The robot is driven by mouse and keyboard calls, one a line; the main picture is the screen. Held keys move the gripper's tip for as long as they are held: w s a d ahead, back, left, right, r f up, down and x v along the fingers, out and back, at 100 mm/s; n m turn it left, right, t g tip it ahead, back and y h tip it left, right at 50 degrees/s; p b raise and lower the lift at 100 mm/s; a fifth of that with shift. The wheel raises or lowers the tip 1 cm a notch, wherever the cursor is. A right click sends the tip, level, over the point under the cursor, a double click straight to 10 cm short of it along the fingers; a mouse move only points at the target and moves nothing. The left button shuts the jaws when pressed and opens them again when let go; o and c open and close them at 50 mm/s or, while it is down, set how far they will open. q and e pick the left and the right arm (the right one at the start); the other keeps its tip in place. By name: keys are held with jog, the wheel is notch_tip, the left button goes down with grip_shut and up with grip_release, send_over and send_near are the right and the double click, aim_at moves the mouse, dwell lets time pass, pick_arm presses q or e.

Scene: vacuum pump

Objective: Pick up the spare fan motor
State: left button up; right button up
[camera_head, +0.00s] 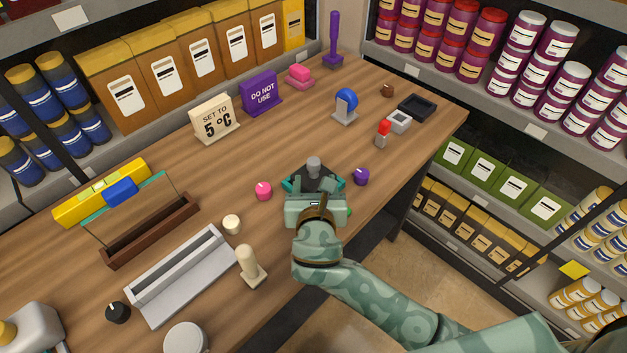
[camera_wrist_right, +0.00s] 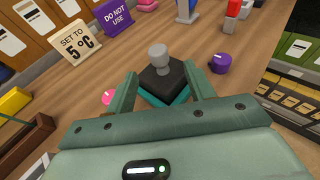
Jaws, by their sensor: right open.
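A dark square block with a grey round-topped knob (camera_head: 314,165) and a teal edge beneath it stands on the table, and looks like the spare fan motor, though no label shows. It also shows in the right wrist view (camera_wrist_right: 160,68), just ahead of and between the fingertips. My right gripper (camera_head: 314,185) is open over the near side of this block, with one finger on each side. I cannot tell whether either finger touches it. The gripper hides the block's near lower part. My left gripper is in neither view.
A pink knob (camera_head: 263,190) and a purple knob (camera_head: 361,176) stand close on either side. A blue disc on a grey stand (camera_head: 346,105), a red-topped switch (camera_head: 383,131) and a black tray (camera_head: 417,106) are farther back. A cream peg (camera_head: 250,267) stands nearer. The table's right edge is close.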

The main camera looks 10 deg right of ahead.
aim_at(313, 168)
jog(key=x, duration=0.3)
jog(key=shift+w, duration=0.1)
jog(key=b+x, duration=0.2)
jog(key=x, duration=0.3)
jog(key=shift+w+a, duration=0.1)
jog(key=shift+a, duration=0.05)
grip_shut()
dwell(1.0)
